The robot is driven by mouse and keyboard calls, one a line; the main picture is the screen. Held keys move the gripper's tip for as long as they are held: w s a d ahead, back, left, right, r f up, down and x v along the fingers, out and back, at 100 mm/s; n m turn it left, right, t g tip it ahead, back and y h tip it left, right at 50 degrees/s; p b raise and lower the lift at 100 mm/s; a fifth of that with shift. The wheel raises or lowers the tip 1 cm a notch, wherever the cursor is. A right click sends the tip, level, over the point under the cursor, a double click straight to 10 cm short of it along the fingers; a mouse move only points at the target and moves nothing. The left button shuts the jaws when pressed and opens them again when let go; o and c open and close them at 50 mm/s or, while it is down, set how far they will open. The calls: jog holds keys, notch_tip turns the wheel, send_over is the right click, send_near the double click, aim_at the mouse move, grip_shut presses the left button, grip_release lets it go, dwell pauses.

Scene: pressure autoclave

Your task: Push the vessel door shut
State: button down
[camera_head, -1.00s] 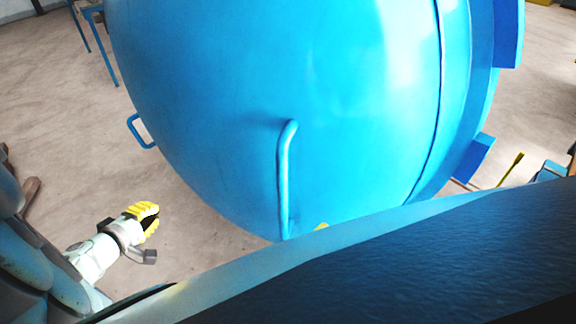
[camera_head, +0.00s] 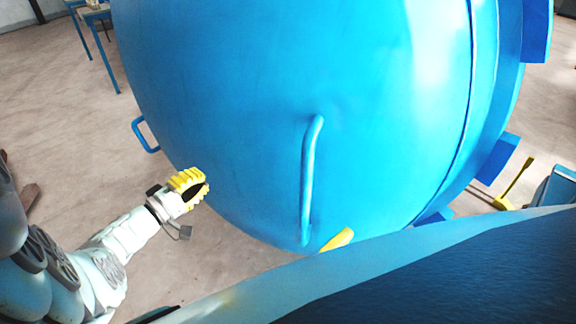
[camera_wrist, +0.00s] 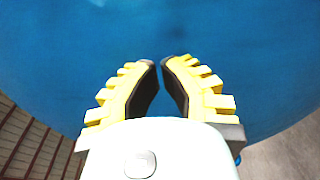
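The vessel door is the large blue domed surface (camera_head: 230,90) that fills the middle of the head view. A blue bar handle (camera_head: 309,180) runs up its face, and a smaller blue loop handle (camera_head: 143,134) sticks out at its left edge. My gripper (camera_head: 207,184) is at the door's lower left edge, pointing toward it. In the wrist view the blue surface (camera_wrist: 160,25) lies ahead of the yellow fingers (camera_wrist: 159,62). The fingertips are close together with a narrow gap and nothing between them. I cannot tell whether they touch the door.
A blue-legged table (camera_head: 100,15) stands at the far upper left. A yellow piece (camera_head: 338,240) shows below the bar handle. Blue blocks (camera_head: 497,158) jut from the vessel's right rim, near a yellow lever (camera_head: 515,185). The floor at left (camera_head: 70,120) is mostly clear.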

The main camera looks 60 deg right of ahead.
aim_at(221, 165)
jog(key=shift+s+d+r, duration=0.1)
jog(key=shift+s+d, duration=0.05)
jog(key=shift+d, duration=1.2)
jog(key=shift+s+d, duration=0.1)
jog(key=shift+d, duration=1.2)
